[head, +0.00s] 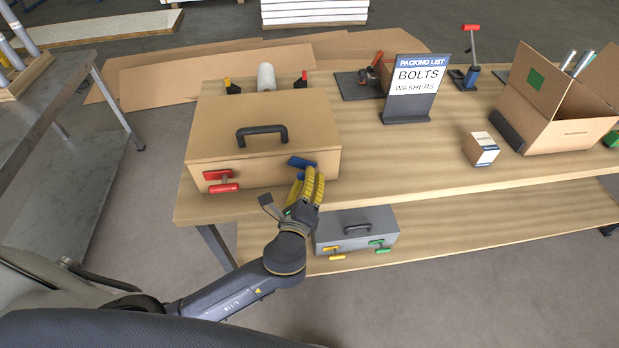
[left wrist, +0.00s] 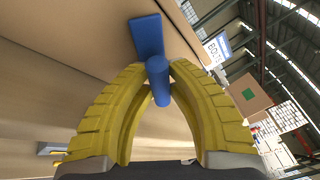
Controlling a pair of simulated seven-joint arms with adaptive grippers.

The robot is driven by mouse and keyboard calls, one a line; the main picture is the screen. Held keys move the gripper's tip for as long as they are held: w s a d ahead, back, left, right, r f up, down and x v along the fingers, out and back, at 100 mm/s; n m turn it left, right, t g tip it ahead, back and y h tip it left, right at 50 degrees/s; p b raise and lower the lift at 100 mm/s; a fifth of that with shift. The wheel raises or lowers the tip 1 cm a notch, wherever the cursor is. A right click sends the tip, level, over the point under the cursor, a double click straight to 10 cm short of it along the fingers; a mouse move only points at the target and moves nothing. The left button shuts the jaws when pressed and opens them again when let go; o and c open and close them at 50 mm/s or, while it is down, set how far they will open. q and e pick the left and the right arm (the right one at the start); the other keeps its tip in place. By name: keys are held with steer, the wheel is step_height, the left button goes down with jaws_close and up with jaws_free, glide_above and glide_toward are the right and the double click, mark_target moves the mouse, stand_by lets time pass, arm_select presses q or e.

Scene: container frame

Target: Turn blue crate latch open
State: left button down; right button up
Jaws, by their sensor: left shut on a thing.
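The wooden crate (head: 265,135) stands on the table with its lid down and a dark handle on top. Its blue latch (head: 301,162) is at the right of the front face. My left gripper (head: 312,178) is at that latch, its yellow fingers reaching up to it. In the left wrist view the fingertips of the gripper (left wrist: 158,85) close on the round blue stem of the latch (left wrist: 146,36), with the flat blue bar beyond them. A red latch (head: 222,181) is at the left of the same front face. My right gripper is not in view.
A grey case (head: 355,230) with yellow and green latches sits on the lower shelf. On the table to the right are a packing list sign (head: 412,88), a small box (head: 481,149) and an open cardboard box (head: 560,105). Bare tabletop (head: 400,160) lies right of the crate.

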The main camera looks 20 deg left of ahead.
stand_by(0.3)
arm_select(q)
steer(key=n+t, duration=0.1)
steer(key=n, duration=0.1)
steer(key=shift+f+n, duration=0.1)
steer(key=shift+n, duration=0.3)
steer(key=shift+n+t+y, duration=0.4)
steer(key=shift+n, duration=1.6)
steer(key=c, duration=1.3)
jaws_free()
steer(key=s+d+f, duration=0.1)
steer(key=s+f, duration=0.1)
steer(key=s, duration=0.9)
steer(key=shift+s+d, duration=0.2)
steer(key=shift+s, duration=0.2)
steer(key=shift+f, duration=0.1)
